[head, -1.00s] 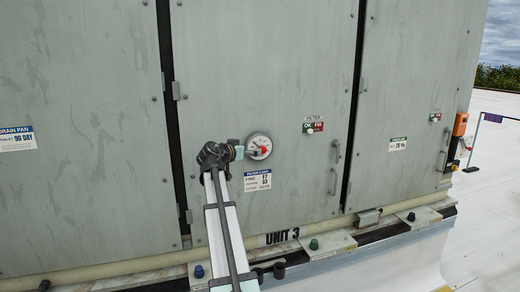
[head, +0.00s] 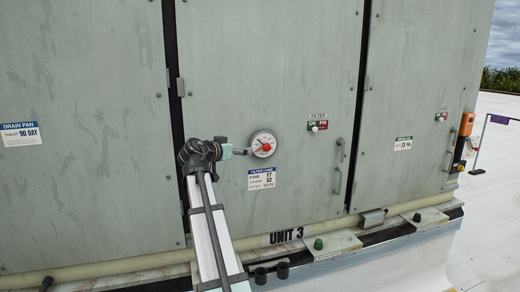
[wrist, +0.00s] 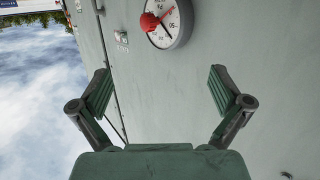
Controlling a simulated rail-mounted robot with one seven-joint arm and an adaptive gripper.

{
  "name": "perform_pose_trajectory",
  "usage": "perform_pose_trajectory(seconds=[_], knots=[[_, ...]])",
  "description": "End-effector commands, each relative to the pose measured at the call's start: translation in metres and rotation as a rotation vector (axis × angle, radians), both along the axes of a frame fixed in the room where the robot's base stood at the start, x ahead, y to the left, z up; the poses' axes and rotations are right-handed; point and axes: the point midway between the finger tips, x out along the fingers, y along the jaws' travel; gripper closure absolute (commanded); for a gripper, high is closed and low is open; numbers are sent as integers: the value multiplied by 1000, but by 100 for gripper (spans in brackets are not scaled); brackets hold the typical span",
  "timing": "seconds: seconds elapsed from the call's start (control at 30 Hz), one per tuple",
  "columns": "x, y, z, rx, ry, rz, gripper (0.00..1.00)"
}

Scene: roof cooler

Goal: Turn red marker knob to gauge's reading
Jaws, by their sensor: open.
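The round white gauge (head: 258,138) is on the middle grey panel, with the red knob (head: 267,147) at its face. In the wrist view the gauge (wrist: 177,33) is at the top, tilted, with a black needle and a thin red marker. The red knob (wrist: 149,21) covers part of the dial there; the exact reading is too small to tell. My gripper (wrist: 162,88) is open and empty, its two green-padded fingers wide apart, with the gauge and knob beyond the tips. In the head view my gripper (head: 243,151) is just left of the gauge.
A filter label (head: 262,178) is below the gauge. The panel around the gauge is mostly flat and clear. A pipe (head: 120,266) runs along the base.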

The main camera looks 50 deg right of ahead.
Motion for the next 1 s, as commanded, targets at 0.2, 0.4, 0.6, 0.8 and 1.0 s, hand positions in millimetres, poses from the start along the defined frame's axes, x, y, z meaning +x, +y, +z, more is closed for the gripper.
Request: perform_pose_trajectory(seconds=[0.2,0.4,0.6,0.8,1.0], knots=[[-1,7,1,0,17,2,0],[0,16,-19,64,154,72,0],[18,44,-129,237,332,220,0],[34,94,-253,400,492,374,0],[35,161,-375,562,645,527,0]])
